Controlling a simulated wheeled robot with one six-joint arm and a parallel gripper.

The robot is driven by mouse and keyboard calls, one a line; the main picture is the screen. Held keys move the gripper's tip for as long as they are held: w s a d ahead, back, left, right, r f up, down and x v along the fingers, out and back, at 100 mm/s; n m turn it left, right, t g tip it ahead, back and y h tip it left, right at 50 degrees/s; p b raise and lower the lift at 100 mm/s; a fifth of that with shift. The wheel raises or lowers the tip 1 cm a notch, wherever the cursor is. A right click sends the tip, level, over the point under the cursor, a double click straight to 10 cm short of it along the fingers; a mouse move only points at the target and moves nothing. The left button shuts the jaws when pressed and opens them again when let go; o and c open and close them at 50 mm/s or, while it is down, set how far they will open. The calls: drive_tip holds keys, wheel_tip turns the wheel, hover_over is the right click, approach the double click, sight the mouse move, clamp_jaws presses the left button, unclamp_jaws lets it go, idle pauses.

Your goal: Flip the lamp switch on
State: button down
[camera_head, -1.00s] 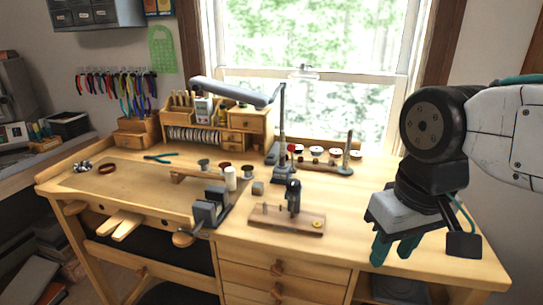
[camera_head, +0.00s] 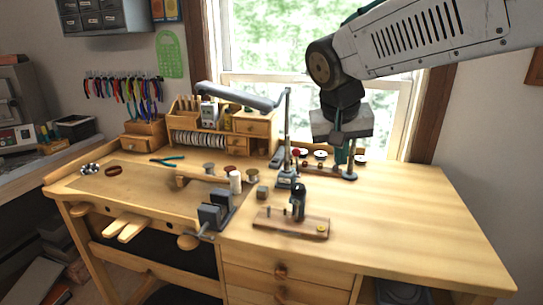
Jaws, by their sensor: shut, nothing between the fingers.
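The grey desk lamp (camera_head: 240,97) stands at the back of the wooden bench, its long head reaching left from an upright post. Its base (camera_head: 285,181) rests on the bench top. A small red spot (camera_head: 296,152) shows just right of the post; I cannot tell whether it is the lamp's switch or part of something behind. My gripper (camera_head: 342,157) points down, shut and empty, to the right of the lamp post, in front of the window. Its fingers overlap the rack behind the lamp in the picture; whether they touch it is unclear.
A low rack with round pieces (camera_head: 320,155) sits right of the lamp. A small tool on a wooden board (camera_head: 291,222) and a grey vise (camera_head: 215,212) stand nearer the front. The bench's right side (camera_head: 420,220) is clear.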

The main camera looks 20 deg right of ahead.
drive_tip(key=w+a+f+m+t+h, duration=0.15)
drive_tip(key=w+a, duration=0.25)
drive_tip(key=w, duration=0.9)
drive_tip(key=w+a+f+m+t, duration=0.15)
drive_tip(key=w+a, duration=0.25)
drive_tip(key=w, duration=0.8)
approach(275, 160)
drive_tip(key=shift+n+t+y, duration=0.3)
drive_tip(key=shift+y, duration=0.05)
drive_tip(key=v, duration=0.4)
drive_tip(key=shift+s+d, duration=0.1)
drive_tip(key=shift+d, duration=0.2)
drive_tip(key=x, duration=1)
